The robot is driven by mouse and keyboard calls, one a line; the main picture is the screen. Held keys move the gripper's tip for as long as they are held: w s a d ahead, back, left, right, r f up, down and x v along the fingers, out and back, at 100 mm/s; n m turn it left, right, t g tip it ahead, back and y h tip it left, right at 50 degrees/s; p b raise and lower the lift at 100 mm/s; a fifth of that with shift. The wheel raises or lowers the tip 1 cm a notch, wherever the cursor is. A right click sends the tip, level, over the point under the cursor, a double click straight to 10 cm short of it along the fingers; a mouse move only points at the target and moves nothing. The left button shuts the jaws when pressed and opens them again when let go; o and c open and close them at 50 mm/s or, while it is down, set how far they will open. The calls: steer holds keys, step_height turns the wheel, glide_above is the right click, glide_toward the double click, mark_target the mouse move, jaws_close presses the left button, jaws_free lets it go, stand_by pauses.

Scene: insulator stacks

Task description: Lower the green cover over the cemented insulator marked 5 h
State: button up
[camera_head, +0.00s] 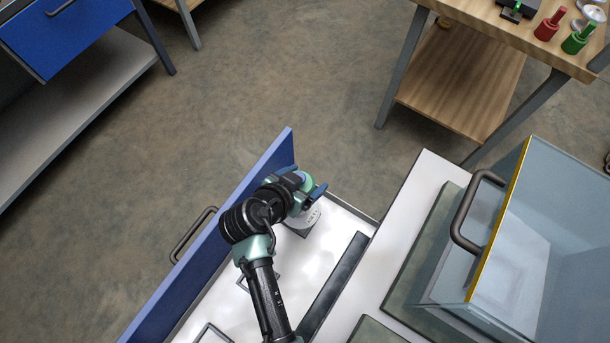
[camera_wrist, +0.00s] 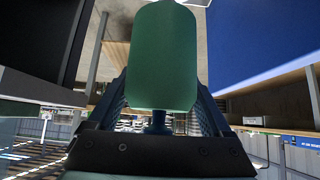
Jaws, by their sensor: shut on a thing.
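The green cover (camera_wrist: 160,60) is a smooth green cylinder that fills the middle of the wrist view. My gripper (camera_wrist: 157,118) is shut on the narrow blue stem at its end. In the head view my gripper (camera_head: 305,182) is above the far end of an open drawer; the cover is mostly hidden there or cannot be told from the green arm parts. A pale grey-white piece with small dark marking (camera_head: 311,217), perhaps the insulator, shows just under the gripper on a dark square base. The marking is too small to read.
The drawer (camera_head: 325,255) has a blue front on its left, a dark divider bar and dark square frames. A glass-sided case with a dark handle (camera_head: 475,215) stands at the right. A wooden table (camera_head: 478,12) at the upper right holds red and green pieces.

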steer(key=shift+f+b, duration=3.35)
steer(key=shift+f, duration=0.9)
steer(key=o, duration=1.2)
steer(key=shift+c, duration=0.2)
steer(key=shift+r, duration=0.1)
steer(key=p+v, duration=0.2)
steer(key=v, duration=1)
steer(key=shift+s+a+r, duration=0.2)
steer(key=shift+s+a, duration=0.05)
steer(key=shift+s, duration=0.05)
